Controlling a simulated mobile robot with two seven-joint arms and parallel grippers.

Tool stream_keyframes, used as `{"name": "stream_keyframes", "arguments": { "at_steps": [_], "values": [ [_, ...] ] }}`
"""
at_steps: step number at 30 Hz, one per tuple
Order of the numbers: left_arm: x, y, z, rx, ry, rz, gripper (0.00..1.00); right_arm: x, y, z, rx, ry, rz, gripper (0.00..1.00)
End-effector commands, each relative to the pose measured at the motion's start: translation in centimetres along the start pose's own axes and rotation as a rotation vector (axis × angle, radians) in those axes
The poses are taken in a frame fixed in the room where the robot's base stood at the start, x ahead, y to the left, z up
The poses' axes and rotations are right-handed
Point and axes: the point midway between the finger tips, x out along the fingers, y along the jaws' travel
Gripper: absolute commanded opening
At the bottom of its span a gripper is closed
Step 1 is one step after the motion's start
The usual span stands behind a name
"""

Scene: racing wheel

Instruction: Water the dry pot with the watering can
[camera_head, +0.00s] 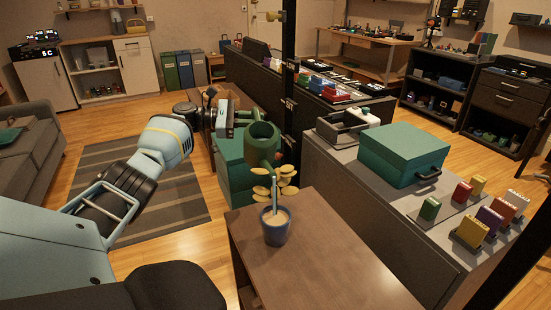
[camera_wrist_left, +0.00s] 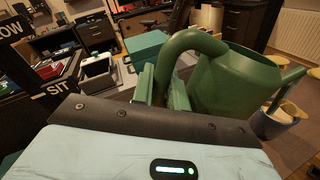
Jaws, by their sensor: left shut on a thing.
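The green watering can (camera_head: 262,146) is in the air at the back edge of the brown table, just behind and above the potted plant. My left gripper (camera_head: 236,116) is shut on its handle; the handle (camera_wrist_left: 178,55) and can body (camera_wrist_left: 238,92) fill the upper right of the left wrist view. The blue pot (camera_head: 275,232) stands upright on the table with pale soil and yellowish leaves. A pale blue vertical streak (camera_head: 274,192) runs down to the soil; I cannot tell whether it is water or a stake. The pot is partly hidden behind the can in the wrist view (camera_wrist_left: 272,122). My right gripper is out of view.
The brown table (camera_head: 325,265) is bare right of the pot. A dark post (camera_head: 289,90) rises close behind the can. A grey counter (camera_head: 375,205) to the right holds a green box (camera_head: 400,150) and small coloured blocks. Green drawers (camera_head: 236,172) stand behind the table.

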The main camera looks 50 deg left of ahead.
Motion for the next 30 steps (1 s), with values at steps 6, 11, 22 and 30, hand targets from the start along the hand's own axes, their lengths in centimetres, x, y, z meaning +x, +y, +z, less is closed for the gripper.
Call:
{"name": "stream_keyframes", "arguments": {
  "at_steps": [6,11,22,30],
  "values": [
    [-0.03,0.06,0.29,0.005,-0.002,0.002,0.00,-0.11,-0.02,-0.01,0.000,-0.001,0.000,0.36],
    [-0.03,0.03,0.45,0.010,-0.001,0.001,0.00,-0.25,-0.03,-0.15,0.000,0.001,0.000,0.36],
    [-0.01,-0.01,0.58,0.016,0.000,0.002,0.00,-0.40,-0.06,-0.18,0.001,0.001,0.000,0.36],
    [-0.02,-0.02,0.74,0.022,0.001,0.002,0.00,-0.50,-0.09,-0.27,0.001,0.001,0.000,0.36]
  ]
}}
